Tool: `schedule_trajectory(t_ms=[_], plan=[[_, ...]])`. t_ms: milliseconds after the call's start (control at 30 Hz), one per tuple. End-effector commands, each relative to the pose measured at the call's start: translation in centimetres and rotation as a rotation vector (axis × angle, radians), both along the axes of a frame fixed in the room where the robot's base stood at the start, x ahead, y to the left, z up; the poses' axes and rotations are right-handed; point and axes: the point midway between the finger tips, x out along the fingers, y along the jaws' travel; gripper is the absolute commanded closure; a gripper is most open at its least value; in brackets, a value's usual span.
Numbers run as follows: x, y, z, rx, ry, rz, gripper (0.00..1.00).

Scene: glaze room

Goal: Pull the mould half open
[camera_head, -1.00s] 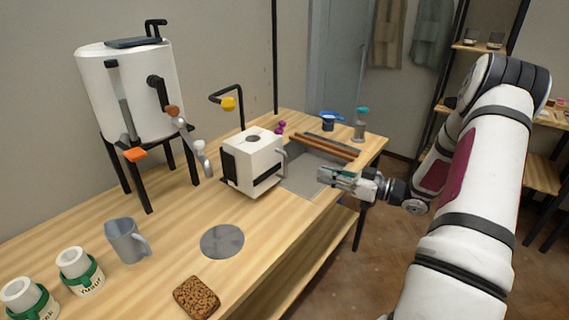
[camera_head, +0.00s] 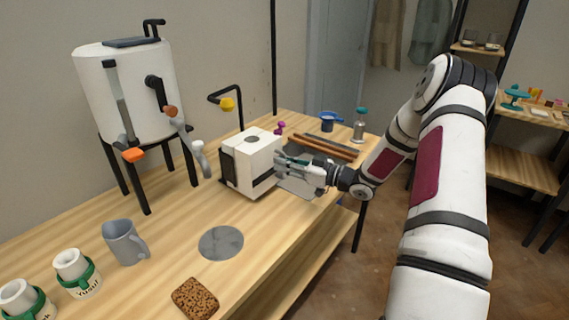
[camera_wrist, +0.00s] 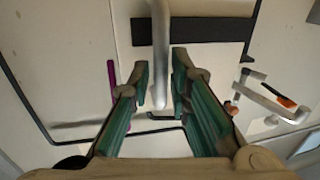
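The white block-shaped mould (camera_head: 251,164) stands on the wooden bench in the head view, with a round hole in its top and a dark band across its front. My gripper (camera_head: 281,163) is at its right side, where the mould's handle is. In the wrist view the mould's pale face (camera_wrist: 205,65) fills much of the picture. A grey vertical bar handle (camera_wrist: 160,55) stands out from it. My gripper (camera_wrist: 160,85) has its two green-padded fingers apart, one on each side of the handle's lower end. I see gaps between the pads and the handle.
A white tank (camera_head: 130,90) on black legs stands behind left, its tap lever near the mould. A grey jug (camera_head: 122,243), a metal disc (camera_head: 221,242) and a brown sponge (camera_head: 195,298) are at front left. Wooden sticks (camera_head: 322,148) lie behind my gripper.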

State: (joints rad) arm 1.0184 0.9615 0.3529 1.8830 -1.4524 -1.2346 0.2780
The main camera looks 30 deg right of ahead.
Motion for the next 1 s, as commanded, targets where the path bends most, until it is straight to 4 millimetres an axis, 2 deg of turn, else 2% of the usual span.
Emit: schedule_trajectory(t_ms=[267, 333, 367, 733, 1000], plan=[[0.1, 0.1, 0.0, 0.000, 0.000, 0.000, 0.82], [0.1, 0.1, 0.0, 0.000, 0.000, 0.000, 0.98], [0.1, 0.1, 0.0, 0.000, 0.000, 0.000, 1.00], [-0.2, 0.1, 0.1, 0.002, 0.001, -0.014, 1.00], [-2.0, 1.0, 0.2, 0.006, 0.006, -0.125, 1.00]])
